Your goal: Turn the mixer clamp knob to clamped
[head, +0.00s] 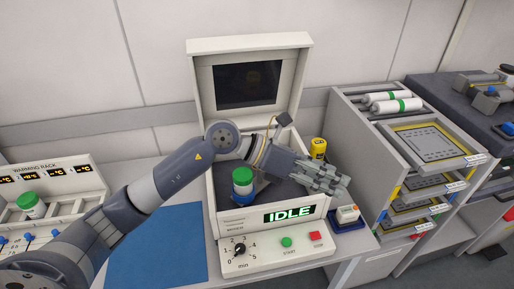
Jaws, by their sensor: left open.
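The mixer (222,222) is a white box with its lid (290,42) raised. Its front display (289,214) reads IDLE. A blue jar with a green lid (242,186) stands upright in the left part of its dark well. I cannot clearly make out a clamp knob; my left arm and gripper cover part of the well. The black dial (240,250) on the front panel has a minute scale. My left gripper (340,184) is open and empty, over the right side of the mixer, its fingers pointing right. My right gripper is not in view.
A green button (286,242) and a red button (315,236) are on the front panel. A yellow container (317,147) stands behind my left gripper. A small white block on a blue base (347,215) is right of the mixer. A grey rack (370,155) stands beyond. A blue mat (165,245) lies clear.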

